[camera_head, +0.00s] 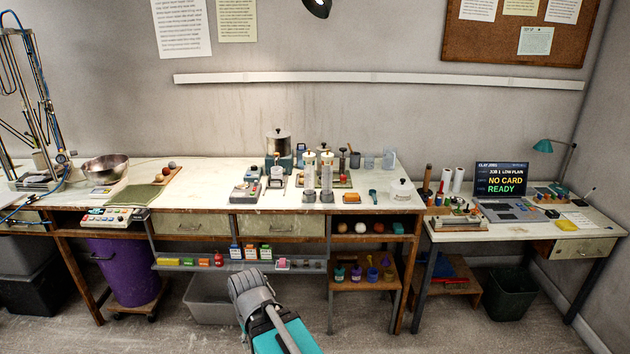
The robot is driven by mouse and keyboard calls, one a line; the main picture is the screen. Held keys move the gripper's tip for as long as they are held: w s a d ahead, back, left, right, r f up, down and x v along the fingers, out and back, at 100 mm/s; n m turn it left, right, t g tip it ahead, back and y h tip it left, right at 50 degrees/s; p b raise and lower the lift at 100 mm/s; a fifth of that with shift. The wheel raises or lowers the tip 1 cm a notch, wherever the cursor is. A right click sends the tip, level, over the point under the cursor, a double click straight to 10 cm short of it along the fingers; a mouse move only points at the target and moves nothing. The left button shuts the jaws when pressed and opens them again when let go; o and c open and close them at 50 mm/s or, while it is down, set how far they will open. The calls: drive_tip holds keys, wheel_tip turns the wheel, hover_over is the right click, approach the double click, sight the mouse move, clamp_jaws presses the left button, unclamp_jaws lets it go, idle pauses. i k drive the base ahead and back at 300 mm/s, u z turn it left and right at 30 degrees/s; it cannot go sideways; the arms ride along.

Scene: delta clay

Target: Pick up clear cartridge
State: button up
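Two tall clear cylinders stand upright side by side near the middle of the long workbench: a left clear cartridge (309,180) and a right clear cartridge (327,180). Both have pale tops and dark grey bases. I cannot tell from here whether they are alike or hold anything. My arm shows at the bottom centre as a grey and teal link, well in front of the bench and below its top. No gripper fingers can be made out.
Shelves under the bench (230,225) hold small jars and boxes. A laptop (503,190) sits on the right desk.

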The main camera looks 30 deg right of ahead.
sight(308, 167)
drive_tip(key=u, duration=0.1)
drive_tip(key=i, duration=0.95)
drive_tip(key=z, duration=0.05)
